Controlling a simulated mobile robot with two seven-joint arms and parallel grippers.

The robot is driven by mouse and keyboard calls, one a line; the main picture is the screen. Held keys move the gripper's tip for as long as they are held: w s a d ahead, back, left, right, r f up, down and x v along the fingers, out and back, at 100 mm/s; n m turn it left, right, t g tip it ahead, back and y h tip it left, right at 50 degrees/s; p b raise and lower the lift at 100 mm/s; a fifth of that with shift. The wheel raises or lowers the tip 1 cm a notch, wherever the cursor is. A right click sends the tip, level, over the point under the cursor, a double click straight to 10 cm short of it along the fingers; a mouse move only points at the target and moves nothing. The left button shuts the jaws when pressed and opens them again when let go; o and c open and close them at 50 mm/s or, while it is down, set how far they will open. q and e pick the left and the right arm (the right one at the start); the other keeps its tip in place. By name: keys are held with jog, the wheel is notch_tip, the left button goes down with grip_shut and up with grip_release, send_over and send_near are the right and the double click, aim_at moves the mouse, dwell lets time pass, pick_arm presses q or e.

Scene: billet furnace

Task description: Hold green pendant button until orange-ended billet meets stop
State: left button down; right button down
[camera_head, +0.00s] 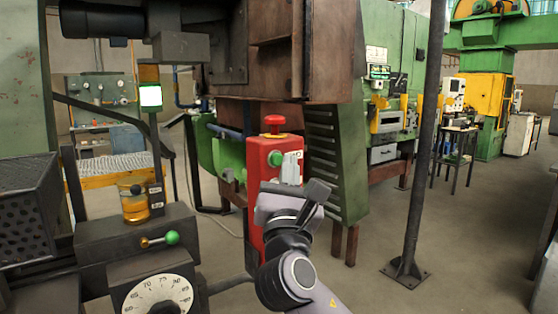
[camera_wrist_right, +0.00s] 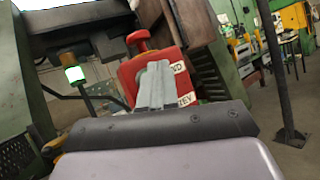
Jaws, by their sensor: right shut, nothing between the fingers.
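The red pendant box (camera_head: 256,165) hangs upright near the middle of the head view, with a red mushroom button (camera_head: 274,122) on top. The green button (camera_head: 275,158) shows on its face. My right gripper (camera_head: 291,166) is shut and empty, its fingertips close in front of the pendant face, just right of the green button in the picture. I cannot tell whether they touch the button. In the right wrist view the shut fingers (camera_wrist_right: 155,86) cover the middle of the pendant (camera_wrist_right: 130,76), and the green button is hidden. I see no orange-ended billet or stop. My left gripper is out of view.
A dark post (camera_head: 425,140) stands to the right. At left are a green-knobbed lever (camera_head: 171,238), a dial (camera_head: 160,295), a jar of amber liquid (camera_head: 134,203) and a lit green-white lamp (camera_head: 150,96). Open floor lies at the right.

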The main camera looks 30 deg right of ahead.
jog(key=shift+w, duration=0.35)
